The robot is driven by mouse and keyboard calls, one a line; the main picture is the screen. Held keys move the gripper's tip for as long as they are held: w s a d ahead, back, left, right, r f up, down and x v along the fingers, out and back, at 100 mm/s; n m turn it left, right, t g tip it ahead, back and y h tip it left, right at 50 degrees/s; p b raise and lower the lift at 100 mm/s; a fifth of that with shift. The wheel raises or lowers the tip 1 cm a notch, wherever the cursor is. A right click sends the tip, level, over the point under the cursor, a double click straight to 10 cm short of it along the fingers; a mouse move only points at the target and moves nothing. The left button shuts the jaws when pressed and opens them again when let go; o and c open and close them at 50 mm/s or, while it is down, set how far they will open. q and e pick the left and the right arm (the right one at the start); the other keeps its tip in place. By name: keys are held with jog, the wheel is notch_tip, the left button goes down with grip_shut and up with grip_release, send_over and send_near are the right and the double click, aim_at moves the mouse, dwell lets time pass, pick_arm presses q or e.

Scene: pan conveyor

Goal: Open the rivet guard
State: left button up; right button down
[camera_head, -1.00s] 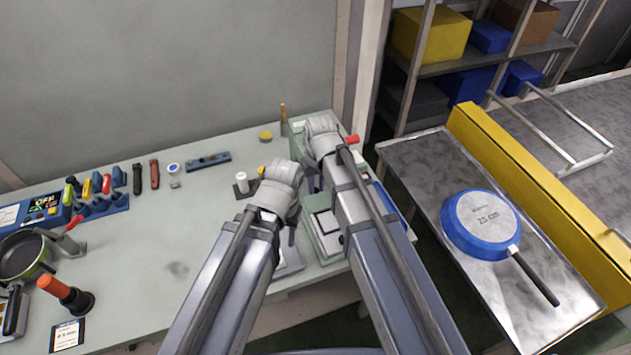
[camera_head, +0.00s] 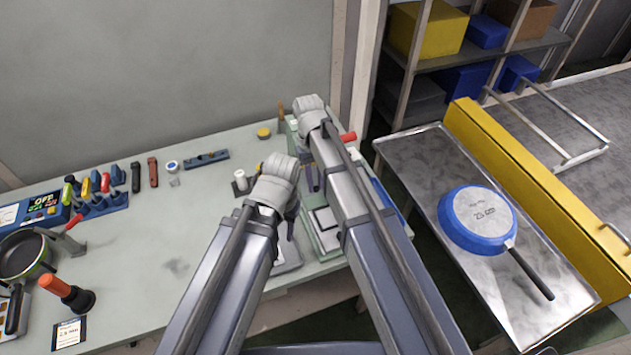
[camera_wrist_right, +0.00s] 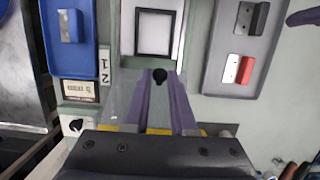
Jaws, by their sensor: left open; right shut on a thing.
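My right gripper (camera_wrist_right: 160,108) has purple-sided fingers shut on part of the rivet guard, seen in the right wrist view. A dark round knob (camera_wrist_right: 160,77) shows between the fingertips. The guard (camera_wrist_right: 120,92) looks like a pale clear panel around them, and my fingers hide much of it. In the head view the fingers of my right gripper (camera_head: 310,178) point back toward me over the green press (camera_head: 328,240). My left gripper (camera_head: 292,208) is open and empty beside the press on the left; its fingers are mostly hidden by its own wrist.
A blue tray (camera_wrist_right: 83,92) and a grey tray (camera_wrist_right: 225,75) with small parts flank the press. A red-tipped lever (camera_head: 347,137) stands behind my right arm. A blue pan (camera_head: 478,220) lies upside down on the metal table at right. Tools line the bench at left.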

jog(key=c, duration=0.8)
grip_release()
jog(key=shift+o, duration=0.2)
jog(key=p+v, duration=0.7)
jog(key=v, duration=0.1)
jog(key=shift+p, duration=0.35)
jog(key=shift+f, duration=0.1)
